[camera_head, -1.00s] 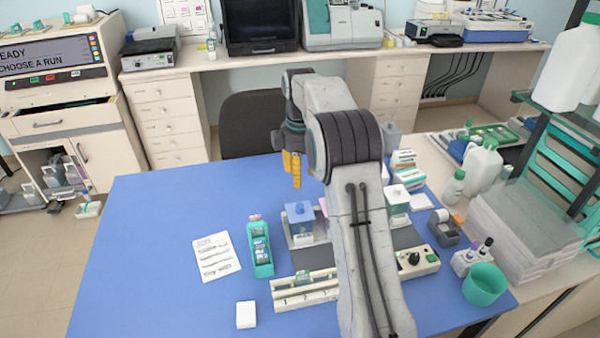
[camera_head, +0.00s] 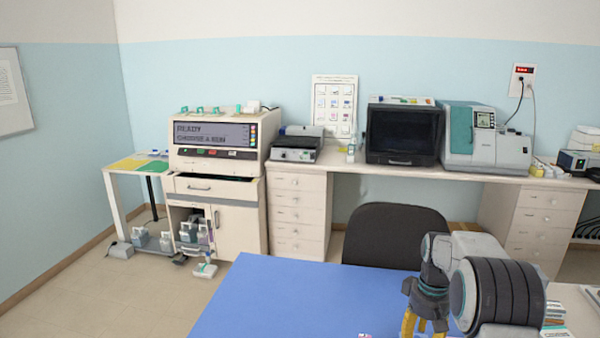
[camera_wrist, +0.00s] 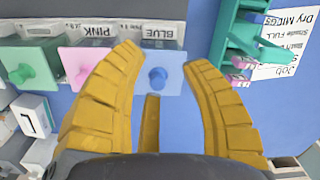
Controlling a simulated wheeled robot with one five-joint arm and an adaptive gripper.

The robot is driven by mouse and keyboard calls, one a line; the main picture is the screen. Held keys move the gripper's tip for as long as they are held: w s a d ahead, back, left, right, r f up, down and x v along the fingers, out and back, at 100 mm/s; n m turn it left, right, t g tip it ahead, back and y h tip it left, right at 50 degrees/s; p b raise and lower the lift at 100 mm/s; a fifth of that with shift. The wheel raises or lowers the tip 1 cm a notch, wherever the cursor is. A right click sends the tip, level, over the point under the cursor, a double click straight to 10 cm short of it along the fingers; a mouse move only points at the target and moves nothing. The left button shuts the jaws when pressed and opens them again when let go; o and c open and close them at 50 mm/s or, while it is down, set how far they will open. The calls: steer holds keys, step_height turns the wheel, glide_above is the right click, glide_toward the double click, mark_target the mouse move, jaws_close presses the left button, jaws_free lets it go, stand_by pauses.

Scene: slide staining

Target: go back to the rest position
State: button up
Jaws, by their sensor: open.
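My gripper (camera_head: 425,322) shows at the lower right of the head view, its yellow fingers pointing down and cut off by the bottom edge. In the wrist view its fingers (camera_wrist: 163,62) are spread apart with nothing between them. Beyond them are a blue-lidded jar (camera_wrist: 172,82) by the label BLUE, a pink-lidded jar (camera_wrist: 80,64) by the label PINK and a green-lidded one (camera_wrist: 22,72). My gripper is above these jars and apart from them, as far as I can tell.
The blue table top (camera_head: 270,295) is bare at its far left. A black chair (camera_head: 395,236) stands behind it. A teal slide rack (camera_wrist: 240,40) and a printed sheet (camera_wrist: 283,40) lie right of the jars. A staining machine (camera_head: 215,150) reads READY.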

steer(key=s+a+r+t, duration=0.1)
steer(key=s+a+r, duration=0.2)
steer(key=s, duration=0.6)
steer(key=s+a+r+m+t, duration=0.1)
steer(key=s+a+r, duration=0.3)
steer(key=s, duration=0.6)
steer(key=s+a+r+t, duration=0.3)
steer(key=s+r, duration=0.3)
steer(key=s, duration=0.4)
steer(key=shift+a, duration=0.2)
